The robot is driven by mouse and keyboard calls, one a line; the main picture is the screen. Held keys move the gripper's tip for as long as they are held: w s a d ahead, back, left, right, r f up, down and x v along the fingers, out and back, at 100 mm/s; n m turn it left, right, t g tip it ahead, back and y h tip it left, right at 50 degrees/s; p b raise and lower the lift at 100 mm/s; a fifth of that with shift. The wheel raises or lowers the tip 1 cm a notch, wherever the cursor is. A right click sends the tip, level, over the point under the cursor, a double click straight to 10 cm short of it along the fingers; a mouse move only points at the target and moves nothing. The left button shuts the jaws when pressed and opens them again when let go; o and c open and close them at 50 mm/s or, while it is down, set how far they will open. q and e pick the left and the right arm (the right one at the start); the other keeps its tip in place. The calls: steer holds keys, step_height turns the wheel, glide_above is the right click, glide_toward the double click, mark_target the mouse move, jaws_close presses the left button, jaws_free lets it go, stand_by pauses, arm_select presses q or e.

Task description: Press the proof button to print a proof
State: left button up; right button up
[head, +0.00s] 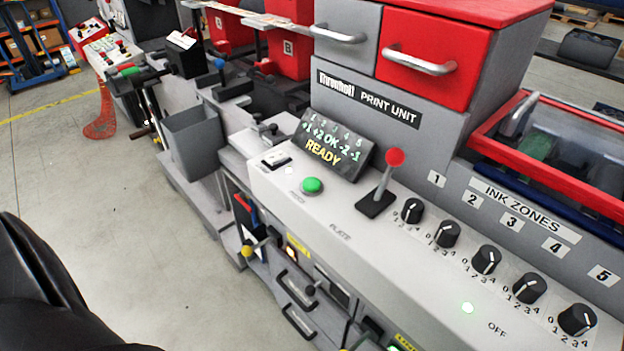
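The print unit's sloping white control panel (372,262) runs from the middle to the lower right in the head view. A round green button (312,186) stands on it, left of a lever with a red knob (395,157). The small lettering by the button is too blurred to read, so I cannot tell whether it is the proof button. A dark display (333,143) behind it shows "READY" in yellow and a row of green marks. Neither gripper is in view.
Several black ink zone knobs (487,259) line the panel's right part. Drawers with handles (297,289) and small levers (255,246) are on the front below. Open floor (120,210) lies at left.

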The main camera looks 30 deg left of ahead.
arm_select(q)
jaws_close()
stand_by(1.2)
